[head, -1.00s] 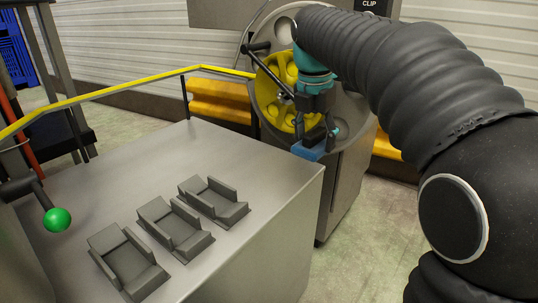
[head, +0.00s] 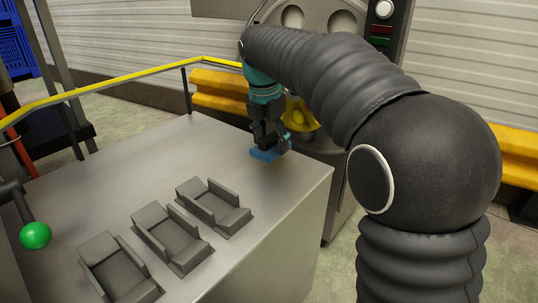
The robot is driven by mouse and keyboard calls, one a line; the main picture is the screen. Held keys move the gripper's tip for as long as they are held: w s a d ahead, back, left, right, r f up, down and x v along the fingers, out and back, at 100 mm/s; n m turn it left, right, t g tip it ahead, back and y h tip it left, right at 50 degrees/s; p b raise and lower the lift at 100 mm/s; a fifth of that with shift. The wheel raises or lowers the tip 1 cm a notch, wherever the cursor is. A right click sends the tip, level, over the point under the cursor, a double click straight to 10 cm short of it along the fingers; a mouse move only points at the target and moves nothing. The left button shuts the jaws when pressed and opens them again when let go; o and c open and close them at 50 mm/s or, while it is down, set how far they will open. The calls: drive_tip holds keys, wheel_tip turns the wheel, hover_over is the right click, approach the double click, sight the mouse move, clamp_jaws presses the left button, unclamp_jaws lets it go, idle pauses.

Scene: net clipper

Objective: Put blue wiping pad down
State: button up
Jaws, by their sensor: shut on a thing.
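The blue wiping pad (head: 265,154) is a small flat blue block. My gripper (head: 268,145) points down and is shut on the pad. It holds the pad over the back right part of the grey metal table (head: 150,165). I cannot tell whether the pad's underside touches the tabletop.
Several grey open-topped holders stand on the table, and the one nearest my gripper (head: 214,207) is empty. A green ball knob (head: 35,236) is at the left. A yellow rail (head: 110,84) runs behind. The machine with a yellow wheel (head: 300,115) stands beyond my gripper. The tabletop's back left is clear.

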drive_tip(key=shift+a+f, duration=0.1)
drive_tip(key=shift+a, duration=0.1)
drive_tip(key=shift+f+b, duration=0.35)
drive_tip(key=shift+f, duration=1.65)
drive_tip(key=shift+f, duration=0.15)
drive_tip(key=o, duration=1)
